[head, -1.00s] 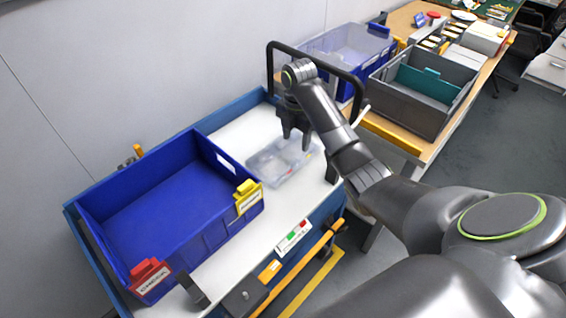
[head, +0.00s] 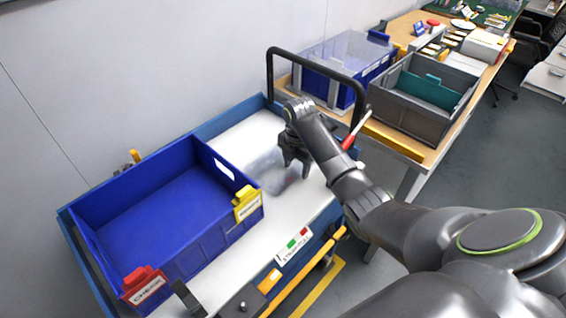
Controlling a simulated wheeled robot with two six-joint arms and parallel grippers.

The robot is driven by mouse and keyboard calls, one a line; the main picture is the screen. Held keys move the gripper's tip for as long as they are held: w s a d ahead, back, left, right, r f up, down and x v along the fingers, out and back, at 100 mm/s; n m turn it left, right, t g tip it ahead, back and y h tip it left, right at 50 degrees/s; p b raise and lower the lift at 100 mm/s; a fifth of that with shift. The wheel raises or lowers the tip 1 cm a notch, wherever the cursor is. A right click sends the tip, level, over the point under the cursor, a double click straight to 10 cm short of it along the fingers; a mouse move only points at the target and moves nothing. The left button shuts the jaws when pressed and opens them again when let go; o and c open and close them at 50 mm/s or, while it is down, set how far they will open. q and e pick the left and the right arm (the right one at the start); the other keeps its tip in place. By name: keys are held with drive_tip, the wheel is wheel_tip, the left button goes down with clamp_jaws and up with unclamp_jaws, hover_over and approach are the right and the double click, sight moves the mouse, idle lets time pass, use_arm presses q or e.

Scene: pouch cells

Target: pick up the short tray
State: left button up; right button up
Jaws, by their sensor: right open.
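A clear, see-through shallow tray (head: 268,172) lies on the white top of the cart, to the right of the blue bin; it looks like the short tray. My right gripper (head: 294,176) is open, pointing down over the tray's right part. The gripper and wrist hide some of the tray. I cannot tell whether the fingers touch it. My left gripper is not in view.
A deep blue bin (head: 155,215) with red and yellow label clips fills the cart's left side. A black handle bar (head: 318,66) rises at the cart's far end. Beyond it, a wooden table holds a lidded blue box (head: 345,65) and a grey crate (head: 410,108).

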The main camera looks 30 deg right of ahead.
drive_tip(key=c, duration=1.1)
wheel_tip(320, 180, up, 4)
drive_tip(key=shift+w+r, duration=0.1)
drive_tip(key=shift+r, duration=0.15)
drive_tip(key=shift+r+p, duration=1.85)
drive_tip(key=shift+r, duration=1)
